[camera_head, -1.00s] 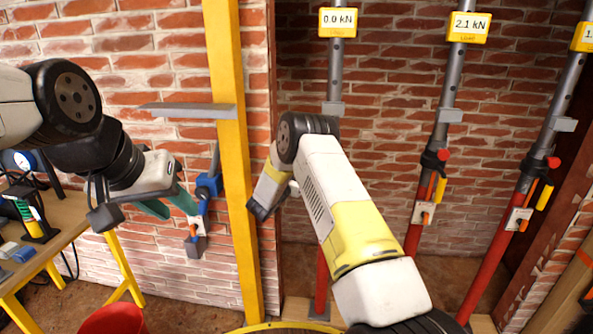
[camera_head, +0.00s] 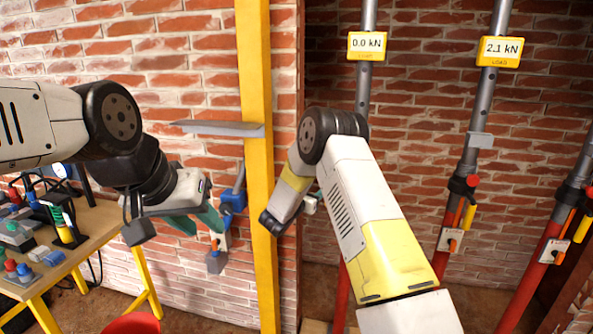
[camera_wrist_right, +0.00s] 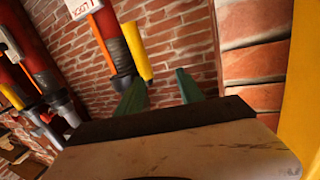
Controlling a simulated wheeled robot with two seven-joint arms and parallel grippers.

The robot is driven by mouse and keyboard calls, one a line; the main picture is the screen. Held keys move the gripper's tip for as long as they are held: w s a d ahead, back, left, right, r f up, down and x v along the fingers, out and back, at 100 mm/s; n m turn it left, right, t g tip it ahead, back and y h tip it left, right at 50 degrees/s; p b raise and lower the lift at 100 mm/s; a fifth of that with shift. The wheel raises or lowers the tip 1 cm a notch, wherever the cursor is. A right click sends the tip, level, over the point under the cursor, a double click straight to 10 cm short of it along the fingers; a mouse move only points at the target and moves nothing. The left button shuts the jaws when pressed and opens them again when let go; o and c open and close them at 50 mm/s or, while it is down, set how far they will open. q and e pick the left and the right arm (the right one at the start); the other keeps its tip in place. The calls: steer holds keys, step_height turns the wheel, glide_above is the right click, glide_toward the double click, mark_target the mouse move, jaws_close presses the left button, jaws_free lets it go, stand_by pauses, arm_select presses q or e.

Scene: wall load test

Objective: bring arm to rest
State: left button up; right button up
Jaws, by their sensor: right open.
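My right arm (camera_head: 365,215) rises from the lower right, bends at a black joint, and its forearm drops down-left in front of the yellow post (camera_head: 258,100). My left arm (camera_head: 40,125) enters from the left. My left gripper (camera_head: 197,221) has teal fingers pointing toward a blue clamp-like device (camera_head: 232,203) by the post. I cannot tell whether they touch it.
Grey-and-red props with load displays (camera_head: 367,44) (camera_head: 500,51) stand before the brick wall on the right. A grey shelf bracket (camera_head: 220,129) juts by the post. A cluttered workbench (camera_head: 95,225) is at left, with a red bucket (camera_head: 130,324) at the bottom.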

step_height(320, 180, up, 12)
steer(key=a+n+y, duration=0.2)
steer(key=y, duration=0.4)
steer(key=s+r+n+g+y, duration=0.1)
steer(key=s+r+n+y, duration=0.3)
steer(key=s+r, duration=0.65)
steer(key=s+d+f+g, duration=0.1)
steer(key=s+d+g, duration=0.1)
steer(key=s, duration=0.9)
steer(key=s+d+f+n+g+y, duration=0.1)
steer(key=s+d+g, duration=0.1)
steer(key=s, duration=1)
steer(key=s+d+f+g, duration=0.2)
steer(key=s+g, duration=0.1)
steer(key=s, duration=0.9)
steer(key=shift+s+d+n, duration=0.15)
steer(key=shift+n, duration=0.25)
